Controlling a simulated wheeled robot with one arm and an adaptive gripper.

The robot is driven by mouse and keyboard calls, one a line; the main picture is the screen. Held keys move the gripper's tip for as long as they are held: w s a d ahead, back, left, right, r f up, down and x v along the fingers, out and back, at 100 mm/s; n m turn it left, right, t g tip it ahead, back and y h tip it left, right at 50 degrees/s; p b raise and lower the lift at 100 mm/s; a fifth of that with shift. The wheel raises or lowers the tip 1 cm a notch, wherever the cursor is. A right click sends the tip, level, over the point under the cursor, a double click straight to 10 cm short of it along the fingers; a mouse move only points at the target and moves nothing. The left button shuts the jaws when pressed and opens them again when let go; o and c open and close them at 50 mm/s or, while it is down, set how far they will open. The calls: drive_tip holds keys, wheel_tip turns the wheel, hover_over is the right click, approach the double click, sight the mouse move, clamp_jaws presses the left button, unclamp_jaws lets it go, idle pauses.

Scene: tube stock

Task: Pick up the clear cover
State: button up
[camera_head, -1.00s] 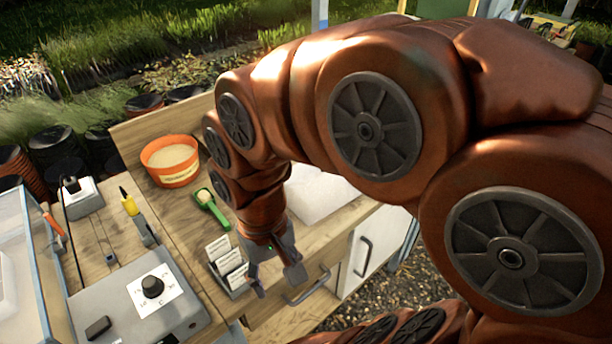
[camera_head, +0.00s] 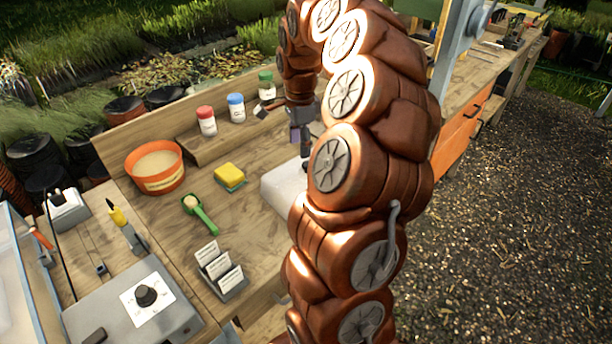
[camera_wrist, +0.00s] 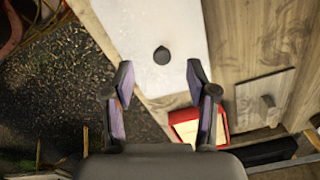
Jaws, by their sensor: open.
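A pale, whitish flat-topped piece with a dark round knob, which looks like the clear cover (camera_wrist: 185,25), lies ahead of my gripper in the wrist view. The knob shows between and beyond my fingertips. In the head view the pale piece (camera_head: 280,188) sits on the bench, partly hidden by my arm. My gripper (camera_wrist: 160,78) is open and empty, its two fingers spread. In the head view my gripper (camera_head: 302,148) points down above the far end of the pale piece. I cannot tell how far above it is.
A yellow sponge (camera_head: 229,176), green scoop (camera_head: 199,213), orange bowl (camera_head: 156,168) and several lidded jars (camera_head: 236,108) stand on the bench. A label holder (camera_head: 220,270) is near the front. A red container (camera_wrist: 199,126) shows below the right finger. A clear-sided box (camera_head: 18,290) is at far left.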

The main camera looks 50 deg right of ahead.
sight(307, 164)
drive_tip(key=shift+s+d+f+m, duration=0.1)
drive_tip(key=shift+d+f+m, duration=0.15)
drive_tip(key=shift+d, duration=0.25)
drive_tip(key=shift+s+d+f+m, duration=0.1)
drive_tip(key=shift+d+m, duration=0.25)
drive_tip(key=shift+d, duration=0.1)
drive_tip(key=shift+f+p, duration=1.85)
drive_tip(key=shift+f, duration=2)
drive_tip(key=shift+c, duration=0.3)
clamp_jaws()
